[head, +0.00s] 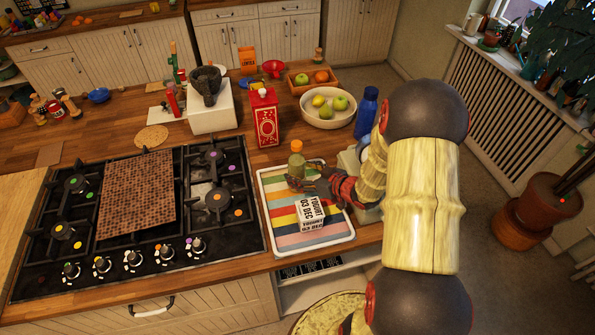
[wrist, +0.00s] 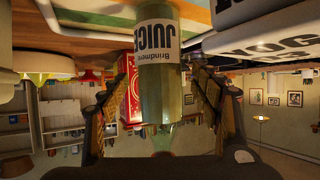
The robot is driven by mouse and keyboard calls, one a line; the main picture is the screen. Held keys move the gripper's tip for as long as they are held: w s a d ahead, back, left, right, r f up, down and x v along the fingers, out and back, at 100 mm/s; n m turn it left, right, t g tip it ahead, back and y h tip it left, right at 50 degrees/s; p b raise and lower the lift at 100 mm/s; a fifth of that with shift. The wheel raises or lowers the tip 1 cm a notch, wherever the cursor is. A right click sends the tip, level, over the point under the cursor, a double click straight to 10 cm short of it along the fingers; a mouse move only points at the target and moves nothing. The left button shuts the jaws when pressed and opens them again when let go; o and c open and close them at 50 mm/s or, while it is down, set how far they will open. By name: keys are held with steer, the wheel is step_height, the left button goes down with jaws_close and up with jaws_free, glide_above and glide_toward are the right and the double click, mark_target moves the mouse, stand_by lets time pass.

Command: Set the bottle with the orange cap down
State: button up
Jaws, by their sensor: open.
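The bottle with the orange cap (head: 296,160) stands upright at the back of the striped tray (head: 290,241). In the wrist view, which is upside down, the greenish bottle (wrist: 160,100) carries a white juice label and its base meets the tray. My gripper (head: 300,184) reaches in low from the right. Its fingers are open, one on each side of the bottle, with small gaps visible in the wrist view. My fingers hide part of the bottle's lower half in the head view.
A white yogurt carton (head: 310,213) is on the tray just in front of my gripper. A red carton (head: 264,118), a fruit bowl (head: 329,118) and a blue bottle (head: 366,112) stand behind. The gas hob (head: 220,235) is on the left.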

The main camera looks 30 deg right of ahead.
steer(key=p+v, duration=0.1)
steer(key=v, duration=0.8)
steer(key=w+d+r+g+h, duration=0.1)
steer(key=w+d+r+h, duration=0.25)
steer(key=r, duration=0.45)
steer(key=s+a+r+m+g+h, duration=0.1)
steer(key=s+a+r+h, duration=0.1)
steer(key=r, duration=0.3)
steer(key=s+a+r+m+g+h, duration=0.1)
steer(key=a+r+h, duration=0.1)
steer(key=r, duration=0.3)
steer(key=s+a+r+g+y, duration=0.2)
steer(key=s+a, duration=0.7)
steer(key=s+a+r+g+y, duration=0.1)
steer(key=s+a+r+y, duration=0.1)
steer(key=s+a, duration=0.7)
steer(key=shift+s+a+r+m+g, duration=0.2)
steer(key=shift+a+r+m+g, duration=0.2)
steer(key=shift+r, duration=0.45)
steer(key=shift+d+f, duration=0.1)
